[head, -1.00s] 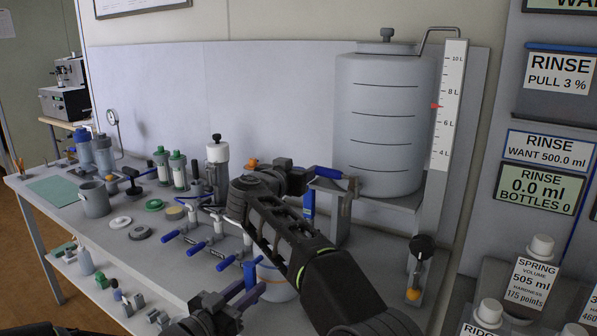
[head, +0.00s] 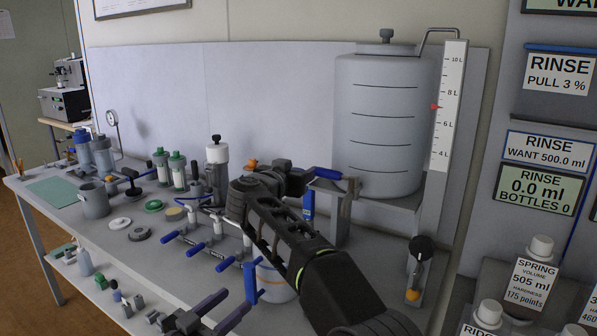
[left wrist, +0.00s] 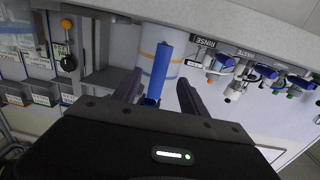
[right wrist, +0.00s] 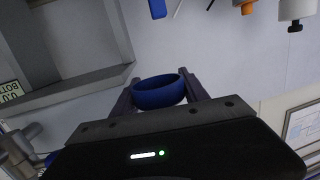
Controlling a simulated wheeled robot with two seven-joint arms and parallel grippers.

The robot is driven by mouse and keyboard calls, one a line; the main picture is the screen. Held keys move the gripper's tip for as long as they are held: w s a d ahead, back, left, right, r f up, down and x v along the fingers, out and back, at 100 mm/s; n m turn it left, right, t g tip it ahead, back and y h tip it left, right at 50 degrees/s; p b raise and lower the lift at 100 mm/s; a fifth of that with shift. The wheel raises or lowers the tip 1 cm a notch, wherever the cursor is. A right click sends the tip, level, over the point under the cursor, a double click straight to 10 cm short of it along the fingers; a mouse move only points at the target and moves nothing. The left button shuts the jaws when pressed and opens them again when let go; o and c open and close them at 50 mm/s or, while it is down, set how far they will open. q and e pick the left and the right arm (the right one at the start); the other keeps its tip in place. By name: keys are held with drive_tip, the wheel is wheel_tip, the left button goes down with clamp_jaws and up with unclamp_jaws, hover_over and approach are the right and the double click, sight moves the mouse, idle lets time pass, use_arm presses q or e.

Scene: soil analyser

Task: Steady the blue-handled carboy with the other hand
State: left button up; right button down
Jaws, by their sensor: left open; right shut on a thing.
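The carboy (head: 277,281) is a pale container with an orange band, at the bench's front edge, partly hidden behind my right arm. Its upright blue handle (head: 251,284) faces my left gripper. In the left wrist view, the carboy (left wrist: 163,50) stands with the blue handle (left wrist: 159,70) in front of it. My left gripper (head: 226,304) is open; its fingers (left wrist: 157,92) lie on either side of the handle's lower end, with gaps showing. My right gripper (head: 318,178) is shut on a blue lever (head: 328,173) by the large tank, seen as a blue rounded piece (right wrist: 158,92).
The large white tank (head: 380,125) with its level scale stands at the back right. Several blue-handled valves (head: 196,249) line the bench front left of the carboy. Labelled bottles (head: 535,280) stand at the right. My right arm crosses over the bench.

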use_arm(q)
drive_tip(key=v, duration=0.5)
drive_tip(key=shift+s+a, duration=0.25)
drive_tip(key=shift+s, duration=0.05)
